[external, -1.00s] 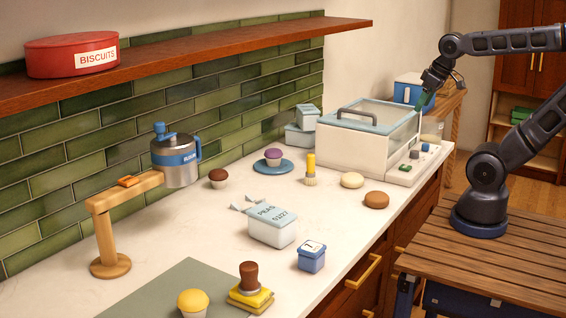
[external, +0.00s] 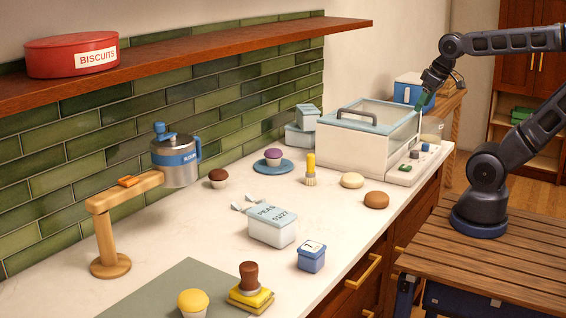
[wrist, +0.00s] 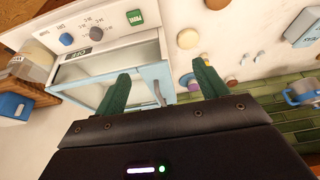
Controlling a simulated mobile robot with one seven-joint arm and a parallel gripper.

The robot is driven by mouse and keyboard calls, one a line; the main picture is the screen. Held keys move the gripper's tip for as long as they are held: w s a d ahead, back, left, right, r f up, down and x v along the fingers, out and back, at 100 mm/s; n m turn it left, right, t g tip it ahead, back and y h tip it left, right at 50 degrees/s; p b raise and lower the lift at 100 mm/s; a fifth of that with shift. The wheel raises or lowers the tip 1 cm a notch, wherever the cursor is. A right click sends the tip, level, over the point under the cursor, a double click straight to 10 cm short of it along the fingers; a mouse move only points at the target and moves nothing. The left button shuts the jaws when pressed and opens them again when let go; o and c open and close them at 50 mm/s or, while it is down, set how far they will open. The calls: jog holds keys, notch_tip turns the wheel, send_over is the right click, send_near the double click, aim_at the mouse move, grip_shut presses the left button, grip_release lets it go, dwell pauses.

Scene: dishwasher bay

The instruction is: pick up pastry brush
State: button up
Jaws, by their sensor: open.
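The pastry brush (external: 310,168) stands upright on the counter, yellow handle up and pale bristles down, between the blue plate and the cream round biscuit. My gripper (external: 427,98) is over the right end of the white, glass-lidded appliance, well to the right of the brush and higher than it. In the wrist view its two green fingers (wrist: 163,82) are spread apart with nothing held between them. A small yellowish shape beside the right finger in that view may be the brush, but it is too small to tell.
The appliance (external: 365,145) with its raised handle stands between my gripper and the brush. Close to the brush are a cream biscuit (external: 352,180), a brown biscuit (external: 376,200) and a blue plate (external: 258,169) with a purple-topped cupcake. A wooden shelf (external: 200,60) overhangs the counter's back.

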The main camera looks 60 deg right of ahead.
jog(key=shift+c, duration=0.4)
jog(key=c, duration=0.4)
jog(key=shift+w, duration=0.15)
jog(key=m+g+h, duration=0.1)
jog(key=m+h, duration=0.2)
jog(key=m, duration=0.6)
send_over(312, 156)
jog(key=s+a, duration=0.2)
notch_tip(312, 156, down, 14)
jog(key=r, duration=0.1)
jog(key=shift+s+x, duration=0.1)
jog(key=shift+x, duration=2.6)
jog(key=shift+s+x, duration=0.15)
jog(key=shift+x, duration=2.5)
